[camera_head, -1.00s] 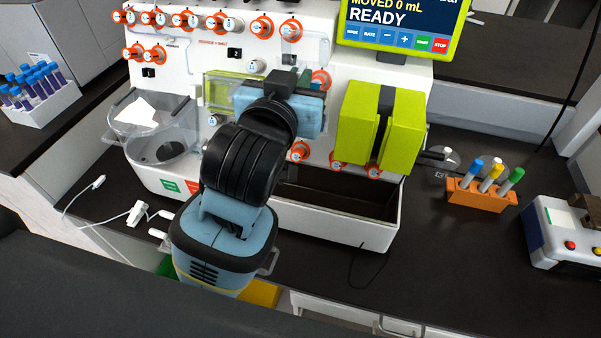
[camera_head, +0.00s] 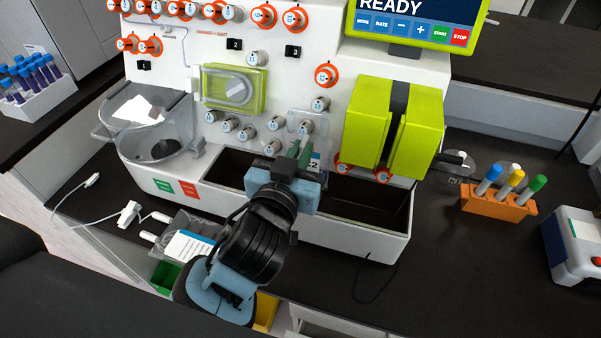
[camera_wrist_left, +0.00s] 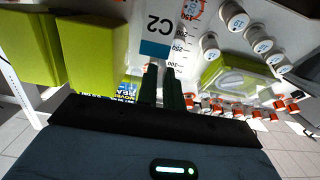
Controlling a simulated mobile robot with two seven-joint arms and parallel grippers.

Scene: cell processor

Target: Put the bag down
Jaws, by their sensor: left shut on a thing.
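My left gripper (camera_head: 302,152) is shut on a clear bag (camera_head: 313,164) with a white and blue label. The bag hangs in front of the white machine, just above its open front trough (camera_head: 345,203). Much of the bag is hidden behind the gripper. Another clear bag (camera_head: 190,246) with a label lies at the counter's front edge, left of my arm. My right gripper is not in view.
The machine has several knobs, a lime pump door (camera_head: 236,90), lime blocks (camera_head: 365,120) and a screen (camera_head: 410,20). A clear round chamber (camera_head: 158,128) is at its left. An orange tube rack (camera_head: 497,202) stands right.

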